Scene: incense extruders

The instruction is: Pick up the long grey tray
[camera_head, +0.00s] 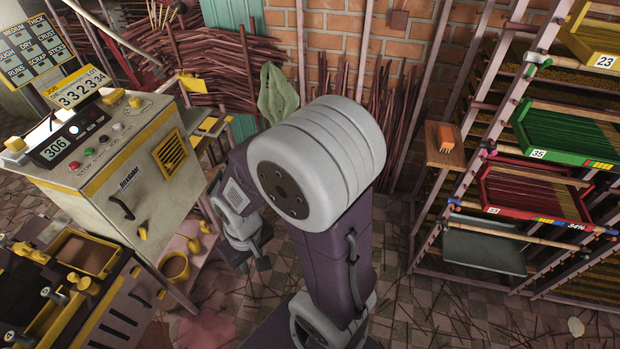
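A long dark grey tray (484,250) sits low on the rack at the right, below the red tray. It looks empty, and a wooden rail crosses in front of its upper part. My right gripper (253,264) hangs left of centre, pointing down, beyond my large arm joint. Its two dark fingertips look apart, with nothing seen between them. It is well to the left of the grey tray and not touching it. My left gripper is not in view.
Above the grey tray the rack holds a red tray (530,192), a green tray (568,138) and a yellow tray (592,45). A cream machine (125,190) stands at left. Sticks litter the floor (430,315). A small wooden shelf (445,150) juts from the rack.

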